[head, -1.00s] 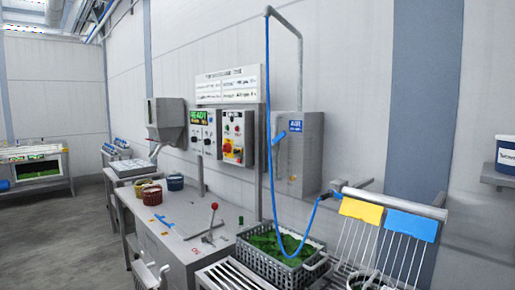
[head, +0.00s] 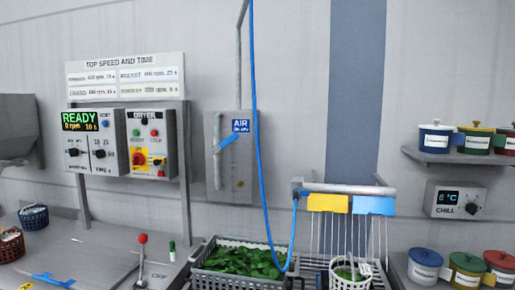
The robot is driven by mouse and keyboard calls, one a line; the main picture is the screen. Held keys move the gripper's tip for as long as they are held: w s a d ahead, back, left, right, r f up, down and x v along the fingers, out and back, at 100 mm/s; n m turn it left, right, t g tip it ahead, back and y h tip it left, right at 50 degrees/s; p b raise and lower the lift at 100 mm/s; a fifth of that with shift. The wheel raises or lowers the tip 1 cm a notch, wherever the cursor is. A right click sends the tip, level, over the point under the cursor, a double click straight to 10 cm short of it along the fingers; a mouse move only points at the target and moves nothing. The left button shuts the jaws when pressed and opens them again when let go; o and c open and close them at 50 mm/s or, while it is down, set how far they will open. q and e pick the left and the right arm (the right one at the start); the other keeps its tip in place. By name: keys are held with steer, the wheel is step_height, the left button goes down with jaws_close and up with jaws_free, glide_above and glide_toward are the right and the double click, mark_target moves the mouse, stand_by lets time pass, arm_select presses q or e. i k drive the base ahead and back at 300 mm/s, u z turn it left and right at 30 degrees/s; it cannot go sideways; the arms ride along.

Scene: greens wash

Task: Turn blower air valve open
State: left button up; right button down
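The blower air valve has a blue lever (head: 227,140) below a blue "AIR" label (head: 241,126) on a grey wall box (head: 232,178). The lever slants, lower left to upper right. A blue hose (head: 257,120) hangs down in front of the box's right edge, loops low and rises to a blue fitting on a horizontal grey bar (head: 345,189). Neither of my grippers shows in the head view.
A grey crate of green leaves (head: 238,262) stands below the box, beside a small white basket (head: 349,274). A red-knobbed lever (head: 142,240) rises from the counter. The dryer panel (head: 150,143) is left of the box. Shelves with lidded pots (head: 436,138) are at right.

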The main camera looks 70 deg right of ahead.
mark_target(233, 137)
steer(key=z, duration=1)
steer(key=i, duration=0.9)
steer(key=z, duration=0.95)
